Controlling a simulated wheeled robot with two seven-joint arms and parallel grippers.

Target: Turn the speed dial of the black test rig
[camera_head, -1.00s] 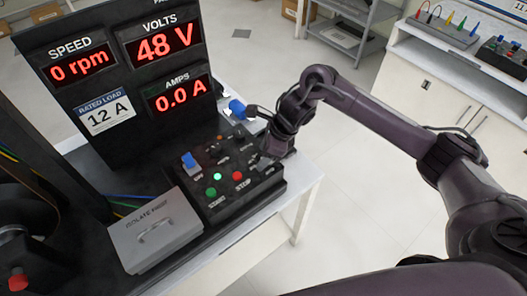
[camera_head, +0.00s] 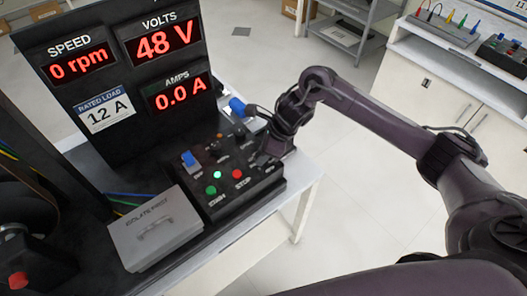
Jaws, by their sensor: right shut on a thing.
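The black test rig has a control box (camera_head: 214,209) on the bench and a tall display panel (camera_head: 120,128) behind it. The panel reads speed 0 rpm, 48 V and 0.0 A. On the box are a blue switch (camera_head: 189,158), a lit green lamp (camera_head: 217,175), a green START button (camera_head: 211,190) and a red STOP button (camera_head: 238,174). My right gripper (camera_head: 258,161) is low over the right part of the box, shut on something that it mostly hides. The speed dial is not clearly visible; it appears to be what the jaws hold. My left gripper is out of view.
A grey box marked ISOLATE FIRST (camera_head: 156,229) stands left of the control box. A red knob (camera_head: 18,281) is at lower left. The floor right of the bench is clear.

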